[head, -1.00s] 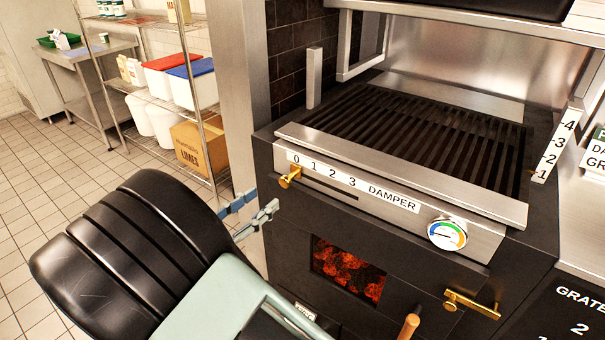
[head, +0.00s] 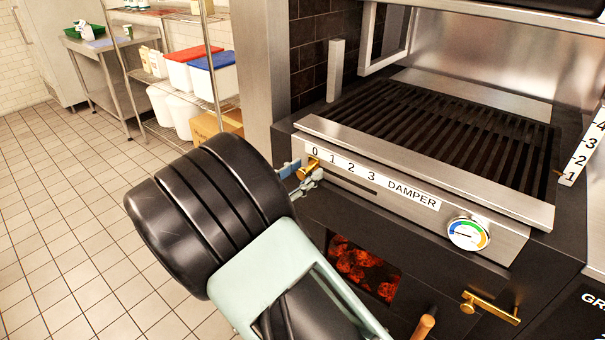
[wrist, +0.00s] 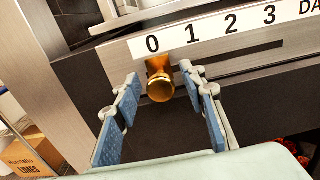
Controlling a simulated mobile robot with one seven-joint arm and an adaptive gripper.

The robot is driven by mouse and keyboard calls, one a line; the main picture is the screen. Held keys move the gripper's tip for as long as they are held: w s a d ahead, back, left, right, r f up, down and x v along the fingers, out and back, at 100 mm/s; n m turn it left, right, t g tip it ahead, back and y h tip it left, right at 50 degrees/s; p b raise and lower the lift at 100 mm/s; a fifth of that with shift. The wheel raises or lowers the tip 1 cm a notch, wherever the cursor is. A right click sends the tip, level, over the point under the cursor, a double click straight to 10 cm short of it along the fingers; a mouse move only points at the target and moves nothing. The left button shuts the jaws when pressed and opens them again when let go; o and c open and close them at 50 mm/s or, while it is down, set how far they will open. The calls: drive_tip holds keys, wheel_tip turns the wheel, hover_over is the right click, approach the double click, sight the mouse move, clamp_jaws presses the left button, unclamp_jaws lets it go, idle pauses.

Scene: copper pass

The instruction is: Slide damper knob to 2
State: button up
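The brass damper knob (wrist: 160,82) sits at the left end of its slot, below and just right of the 0 on the white damper scale (wrist: 220,32). In the head view the knob (head: 309,168) shows partly between my fingers, under the 0. The 2 on the scale lies to its right, above the dark slot (wrist: 240,58). My gripper (wrist: 162,108) is open, with one blue-padded finger on each side of the knob. Gaps show between the pads and the knob in the wrist view, so it is not gripped.
The grill grate (head: 440,125) lies above the front panel. A round gauge (head: 468,234) is at the panel's right. A glowing firebox window (head: 362,268) and a brass door handle (head: 490,308) are below. A wire shelf with bins (head: 211,72) stands behind left.

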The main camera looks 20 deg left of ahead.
drive_tip(key=shift+c, duration=0.4)
clamp_jaws()
drive_tip(key=shift+d, duration=0.15)
